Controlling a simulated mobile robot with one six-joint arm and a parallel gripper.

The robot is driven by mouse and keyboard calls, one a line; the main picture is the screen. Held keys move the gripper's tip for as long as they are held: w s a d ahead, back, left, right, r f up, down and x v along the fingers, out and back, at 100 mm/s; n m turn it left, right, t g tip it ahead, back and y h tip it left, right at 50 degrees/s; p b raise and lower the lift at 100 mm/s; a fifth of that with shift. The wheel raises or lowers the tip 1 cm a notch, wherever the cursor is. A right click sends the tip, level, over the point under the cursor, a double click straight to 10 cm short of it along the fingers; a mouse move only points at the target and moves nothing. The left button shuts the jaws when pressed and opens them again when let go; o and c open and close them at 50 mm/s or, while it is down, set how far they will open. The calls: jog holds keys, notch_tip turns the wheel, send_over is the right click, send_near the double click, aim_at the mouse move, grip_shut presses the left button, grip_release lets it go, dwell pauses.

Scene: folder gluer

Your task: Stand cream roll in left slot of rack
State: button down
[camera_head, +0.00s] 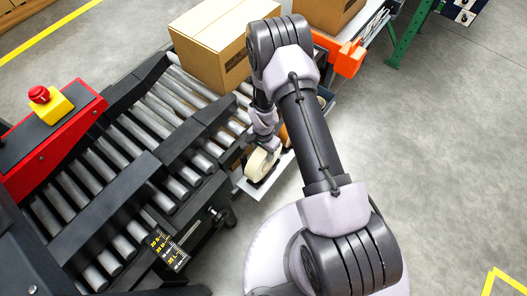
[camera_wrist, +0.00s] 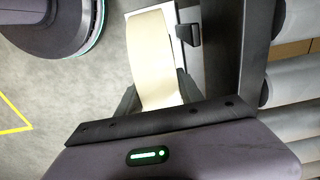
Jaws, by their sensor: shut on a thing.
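The cream roll (camera_head: 262,164) is held at the end of my arm, beside the roller conveyor. In the wrist view the cream roll (camera_wrist: 153,55) fills the space between the two dark fingers of my gripper (camera_wrist: 158,95), which is shut on it. My gripper (camera_head: 264,146) is partly hidden by its own wrist in the head view. A pale shelf surface (camera_head: 249,186) shows below and beside the roll. The rack's slots cannot be made out, and I cannot tell whether the roll touches anything below.
A brown roll (camera_head: 285,136) is partly hidden behind my arm. The roller conveyor (camera_head: 150,130) lies to the left, with a cardboard box (camera_head: 215,48) at its far end. A red panel with an emergency stop (camera_head: 40,95) stands at far left. Open floor (camera_head: 440,150) lies to the right.

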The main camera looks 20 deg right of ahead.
jog(key=shift+f, duration=1.35)
jog(key=c, duration=0.7)
grip_release()
notch_tip(320, 180, up, 41)
jog(key=n+t+p, duration=0.2)
jog(key=p, duration=0.5)
jog(key=s+a+r+n+t, duration=0.1)
jog(key=s+r, duration=0.4)
jog(key=s, duration=0.1)
jog(key=s+a+r+n+t+y, duration=0.1)
jog(key=s+r+n, duration=0.1)
jog(key=s+r, duration=0.4)
jog(key=s+a+r+n+t+y, duration=0.1)
jog(key=s+a+r, duration=0.1)
jog(key=s+r, duration=0.4)
jog(key=shift+s+r+t, duration=0.15)
jog(key=shift+s+t, duration=0.25)
jog(key=shift+s, duration=0.15)
